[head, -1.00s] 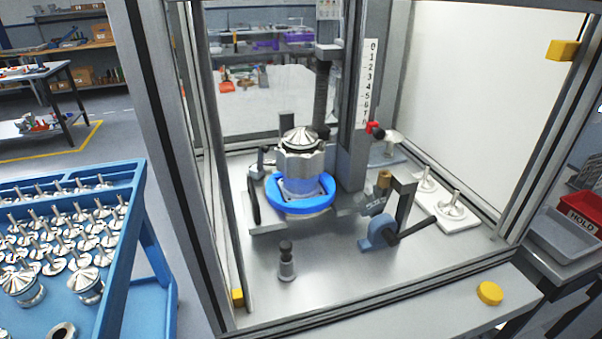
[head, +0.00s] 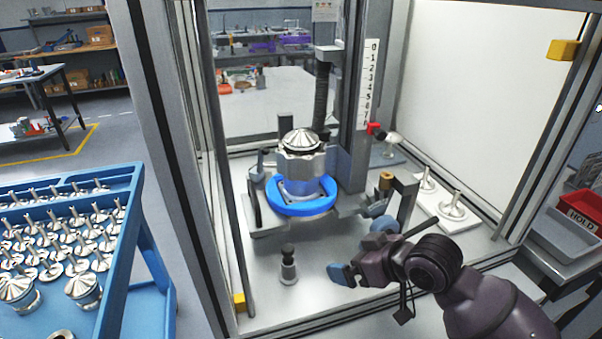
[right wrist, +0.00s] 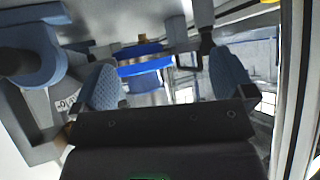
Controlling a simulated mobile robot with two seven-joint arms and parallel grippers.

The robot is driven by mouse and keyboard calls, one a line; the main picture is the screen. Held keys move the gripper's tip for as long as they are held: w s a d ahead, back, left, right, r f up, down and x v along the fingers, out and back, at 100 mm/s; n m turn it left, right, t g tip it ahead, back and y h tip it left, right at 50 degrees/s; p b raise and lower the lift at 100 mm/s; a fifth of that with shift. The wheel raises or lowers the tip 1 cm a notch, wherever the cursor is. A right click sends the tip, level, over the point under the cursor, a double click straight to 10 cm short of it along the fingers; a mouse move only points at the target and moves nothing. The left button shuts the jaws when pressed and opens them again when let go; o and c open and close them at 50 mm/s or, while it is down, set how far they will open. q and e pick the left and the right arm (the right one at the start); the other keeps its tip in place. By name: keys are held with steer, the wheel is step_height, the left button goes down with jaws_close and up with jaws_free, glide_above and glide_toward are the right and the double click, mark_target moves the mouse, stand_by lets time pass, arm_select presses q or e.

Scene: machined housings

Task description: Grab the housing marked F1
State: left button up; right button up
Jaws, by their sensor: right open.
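A silver housing with a ridged conical top (head: 301,160) sits upright in a blue ring (head: 301,204) on the fixture inside the framed cell. Two similar housings, one at the left edge (head: 17,290) and one beside it (head: 83,290), stand on the blue cart. No marking is legible on any of them. My right gripper (head: 342,274) is inside the cell, in front of and to the right of the ringed housing, apart from it. In the right wrist view its blue pads (right wrist: 165,84) are spread with nothing between them. My left gripper is not in view.
A clamp with a brass knob (head: 386,180) stands between my right arm and the column. A small dark-topped post (head: 288,264) stands on the cell floor left of my gripper. Frame posts (head: 216,140) bound the cell. A white plate with pegs (head: 446,213) lies at right.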

steer(key=w+a+r+n+y, duration=0.2)
steer(key=w+r, duration=0.7)
steer(key=y, duration=0.1)
glide_toward(309, 135)
steer(key=shift+t, duration=0.3)
steer(key=x, duration=0.4)
steer(key=shift+a+f, duration=0.1)
steer(key=shift+a, duration=0.3)
steer(key=shift+f+p+x, duration=0.25)
steer(key=shift+x, duration=1.15)
steer(key=shift+f+p+x, duration=0.2)
steer(key=shift+x, duration=1.25)
steer(key=shift+s+d, duration=0.1)
steer(key=shift+d, duration=0.1)
steer(key=shift+c, duration=0.5)
steer(key=c, duration=1.4)
steer(key=shift+r, duration=0.2)
steer(key=shift+c, duration=1)
steer(key=shift+r, duration=0.1)
